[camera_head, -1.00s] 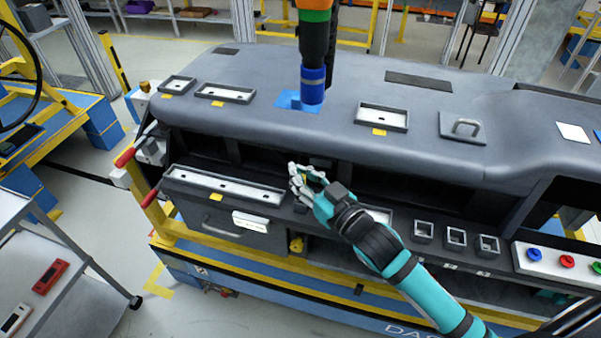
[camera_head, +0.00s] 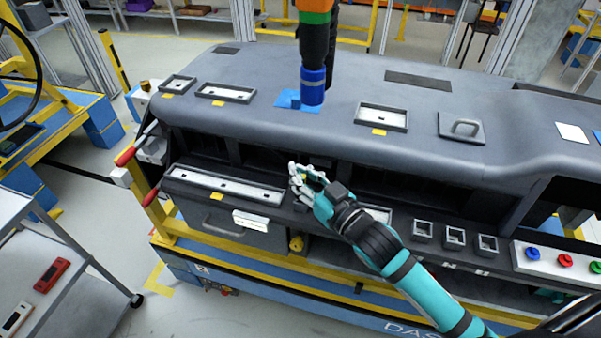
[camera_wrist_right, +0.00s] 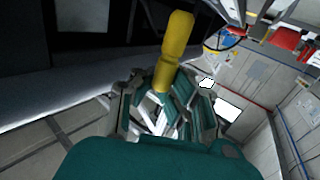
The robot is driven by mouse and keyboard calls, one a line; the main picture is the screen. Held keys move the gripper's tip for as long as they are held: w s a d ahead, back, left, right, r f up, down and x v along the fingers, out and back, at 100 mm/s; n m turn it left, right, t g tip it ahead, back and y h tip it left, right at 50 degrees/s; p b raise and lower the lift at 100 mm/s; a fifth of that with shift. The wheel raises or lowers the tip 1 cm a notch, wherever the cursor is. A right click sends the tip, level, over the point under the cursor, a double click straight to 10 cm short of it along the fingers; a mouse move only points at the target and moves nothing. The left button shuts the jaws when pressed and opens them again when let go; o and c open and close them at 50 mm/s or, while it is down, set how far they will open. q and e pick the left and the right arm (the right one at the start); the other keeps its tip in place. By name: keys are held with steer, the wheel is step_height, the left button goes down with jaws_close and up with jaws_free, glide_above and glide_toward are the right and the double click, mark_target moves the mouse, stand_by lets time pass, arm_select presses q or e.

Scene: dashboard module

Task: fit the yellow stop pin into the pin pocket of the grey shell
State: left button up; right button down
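The yellow stop pin (camera_wrist_right: 176,45) shows in the right wrist view, with its lower, narrower end between the fingers of my right gripper (camera_wrist_right: 165,98). The fingers are closed around that end, and the thicker end sticks out. In the head view my right gripper (camera_head: 306,181) is in front of the grey shell (camera_head: 340,135), beside the right end of the long tray; the pin is mostly hidden by the fingers there. I cannot tell which opening of the shell is the pin pocket. My left gripper is not in view.
A long tray (camera_head: 184,177) lies left of the gripper. Several square sockets (camera_head: 423,231) and a button panel (camera_head: 526,265) are to the right. A hanging tool with a blue tip (camera_head: 313,85) is above the shell's top. A yellow rail (camera_head: 240,256) runs along the front.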

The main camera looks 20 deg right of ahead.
steer(key=shift+p, duration=0.5)
stand_by(0.5)
steer(key=shift+f+b, duration=0.75)
steer(key=shift+f, duration=0.4)
steer(key=c, duration=1.4)
jaws_free()
steer(key=v, duration=1.2)
